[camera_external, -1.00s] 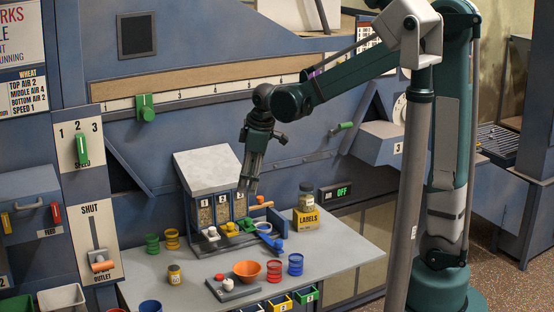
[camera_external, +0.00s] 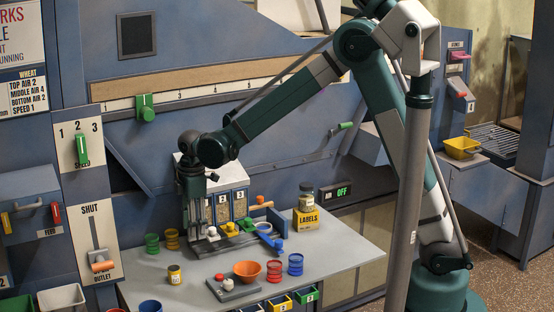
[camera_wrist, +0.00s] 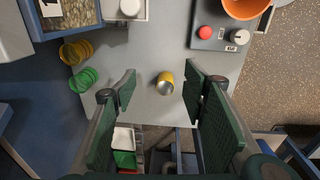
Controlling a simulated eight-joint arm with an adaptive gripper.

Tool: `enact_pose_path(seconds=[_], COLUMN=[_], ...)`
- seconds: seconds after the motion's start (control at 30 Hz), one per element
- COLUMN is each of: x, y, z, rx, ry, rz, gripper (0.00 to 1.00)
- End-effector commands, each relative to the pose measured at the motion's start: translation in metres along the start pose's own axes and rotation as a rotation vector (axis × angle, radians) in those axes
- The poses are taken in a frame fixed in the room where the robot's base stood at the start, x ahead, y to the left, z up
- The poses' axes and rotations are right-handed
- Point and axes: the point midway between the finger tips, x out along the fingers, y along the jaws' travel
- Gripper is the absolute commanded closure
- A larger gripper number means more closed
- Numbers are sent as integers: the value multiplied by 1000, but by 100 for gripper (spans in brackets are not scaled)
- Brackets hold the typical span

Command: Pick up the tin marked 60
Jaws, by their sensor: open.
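The marking is too small to read, so I cannot confirm a 60. A yellow tin (camera_wrist: 165,84) lies between my fingers in the wrist view, with its round top showing. My gripper (camera_external: 197,242) points down above the table, behind the tin in the outside view. In the wrist view my gripper (camera_wrist: 160,92) has its two green fingers spread wide, one on each side of the tin, apart from it and holding nothing.
A control box (camera_external: 233,289) and orange bowl (camera_external: 248,271) are right of the tin. Numbered bins (camera_external: 222,208) stand behind. A blue round container (camera_external: 150,307) is at the table's front edge.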

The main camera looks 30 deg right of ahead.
Motion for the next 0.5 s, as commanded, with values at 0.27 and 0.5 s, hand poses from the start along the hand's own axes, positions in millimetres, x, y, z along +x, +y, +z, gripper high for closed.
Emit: enact_pose_path(seconds=[0.27,0.5], x=[53,79], y=[-6,-12], z=[-51,-73], rx=[-140,-208], ry=[-22,-32], rz=[-42,-63], gripper=[57,57])
